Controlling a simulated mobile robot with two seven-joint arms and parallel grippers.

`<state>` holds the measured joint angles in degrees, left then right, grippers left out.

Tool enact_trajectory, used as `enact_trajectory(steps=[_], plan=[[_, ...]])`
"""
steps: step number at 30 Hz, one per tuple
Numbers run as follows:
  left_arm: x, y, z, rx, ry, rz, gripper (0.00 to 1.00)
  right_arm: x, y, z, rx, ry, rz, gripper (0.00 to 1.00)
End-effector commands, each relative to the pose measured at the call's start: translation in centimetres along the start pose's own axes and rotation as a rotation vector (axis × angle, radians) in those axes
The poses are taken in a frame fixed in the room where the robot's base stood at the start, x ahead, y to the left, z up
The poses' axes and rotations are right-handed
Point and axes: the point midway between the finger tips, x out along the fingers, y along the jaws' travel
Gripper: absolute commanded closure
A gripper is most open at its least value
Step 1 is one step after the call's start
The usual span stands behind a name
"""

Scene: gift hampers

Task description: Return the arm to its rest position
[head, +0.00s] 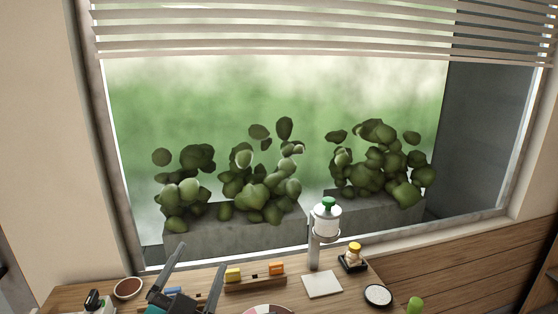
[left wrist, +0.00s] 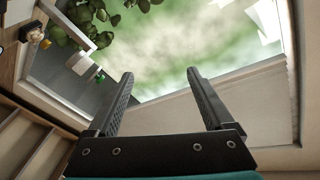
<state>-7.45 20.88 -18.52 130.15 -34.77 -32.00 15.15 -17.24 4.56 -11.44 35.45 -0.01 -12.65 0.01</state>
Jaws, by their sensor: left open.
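My left gripper (head: 194,278) is open and empty in the lower left of the head view, raised in front of the table. Its two dark fingers stand apart and point up. In the left wrist view the left gripper (left wrist: 160,95) also shows both fingers spread, with only the window and wall beyond and nothing between them. My right gripper is in neither view.
The wooden table (head: 345,283) holds a brown bowl (head: 128,288), a wooden rack (head: 255,283), a white square (head: 322,284), a dark-rimmed round dish (head: 378,295) and a stand with a green-capped white bottle (head: 327,218). A window with plants lies behind.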

Motion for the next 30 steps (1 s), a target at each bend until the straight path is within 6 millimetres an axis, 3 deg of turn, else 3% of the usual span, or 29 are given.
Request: enact_trajectory(steps=[3, 9, 15, 20, 30], plan=[[-2.9, 1.0, 6.1, -0.112, -0.283, 0.017, 0.14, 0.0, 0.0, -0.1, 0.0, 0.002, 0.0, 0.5], [-10.8, 4.7, 14.1, -0.257, -0.737, 0.128, 0.14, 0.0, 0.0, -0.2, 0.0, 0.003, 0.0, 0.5], [-19.0, 8.3, 17.4, -0.345, -1.063, 0.281, 0.14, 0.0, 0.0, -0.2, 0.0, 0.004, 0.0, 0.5], [-25.1, 10.6, 17.9, -0.397, -1.264, 0.413, 0.14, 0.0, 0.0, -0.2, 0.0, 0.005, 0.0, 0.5], [-24.9, 15.6, 25.4, -0.389, -1.312, 0.44, 0.14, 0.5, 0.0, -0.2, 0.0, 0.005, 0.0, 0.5]])
